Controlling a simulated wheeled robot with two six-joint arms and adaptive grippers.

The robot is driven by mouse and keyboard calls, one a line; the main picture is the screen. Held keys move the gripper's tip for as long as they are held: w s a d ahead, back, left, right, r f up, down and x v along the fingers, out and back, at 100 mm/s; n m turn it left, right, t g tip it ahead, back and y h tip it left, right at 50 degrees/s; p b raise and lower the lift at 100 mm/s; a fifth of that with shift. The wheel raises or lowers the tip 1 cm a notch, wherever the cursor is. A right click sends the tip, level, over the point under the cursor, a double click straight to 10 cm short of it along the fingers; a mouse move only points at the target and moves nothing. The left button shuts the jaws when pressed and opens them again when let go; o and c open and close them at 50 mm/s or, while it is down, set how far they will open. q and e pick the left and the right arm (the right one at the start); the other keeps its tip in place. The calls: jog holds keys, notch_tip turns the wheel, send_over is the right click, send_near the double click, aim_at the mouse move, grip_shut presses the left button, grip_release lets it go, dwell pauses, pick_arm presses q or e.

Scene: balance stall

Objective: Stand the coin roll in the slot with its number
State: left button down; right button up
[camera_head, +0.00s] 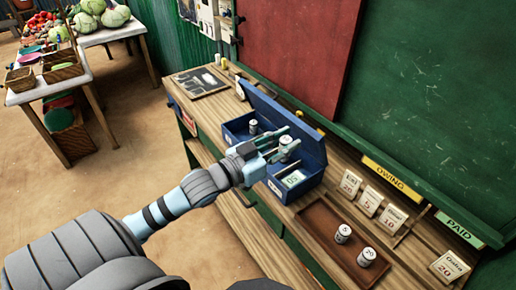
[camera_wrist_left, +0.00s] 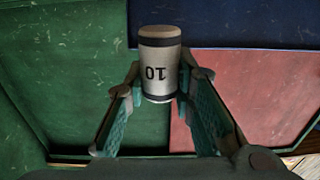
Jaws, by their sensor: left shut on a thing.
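My left gripper (camera_head: 283,147) is shut on a white coin roll (camera_head: 290,143) with dark bands, held at the fingertips above the blue cash box (camera_head: 311,182). In the left wrist view the roll (camera_wrist_left: 160,62) reads "10", upside down in the picture, between the two fingers (camera_wrist_left: 160,92). The open box has compartments. One roll (camera_head: 253,127) stands in the left one, its number unreadable. My right gripper is not in view.
A brown tray (camera_head: 318,216) right of the box holds two upright rolls, "5" (camera_head: 343,234) and "20" (camera_head: 367,257). Price cards (camera_head: 370,202) stand below the OWING strip (camera_head: 390,177), another (camera_head: 450,266) below PAID. A slate (camera_head: 203,82) lies at the counter's far left end.

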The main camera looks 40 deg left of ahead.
pick_arm(q)
jog(key=w+a+r+n+y+b, duration=0.1)
jog(key=w+a+r+n+y, duration=0.3)
jog(key=a, duration=0.4)
jog(key=w+a+r+n+y+b, duration=0.1)
jog(key=w+a+r+n+y, duration=0.1)
jog(key=w+a+r+y, duration=0.5)
notch_tip(320, 180, down, 22)
jog(key=s+a+h+b, duration=0.1)
jog(key=s+a+b, duration=0.1)
jog(key=b, duration=0.3)
jog(key=shift+s, duration=0.25)
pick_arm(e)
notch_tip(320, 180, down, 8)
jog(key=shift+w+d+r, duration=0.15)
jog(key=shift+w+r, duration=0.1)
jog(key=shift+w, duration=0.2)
pick_arm(q)
jog(key=shift+r, duration=0.1)
jog(key=shift+f+b, duration=0.6)
jog(key=shift+b, duration=0.1)
jog(key=c, duration=1.4)
grip_release()
jog(key=shift+o, duration=0.2)
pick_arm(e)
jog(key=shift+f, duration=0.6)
pick_arm(q)
jog(key=shift+r, duration=0.1)
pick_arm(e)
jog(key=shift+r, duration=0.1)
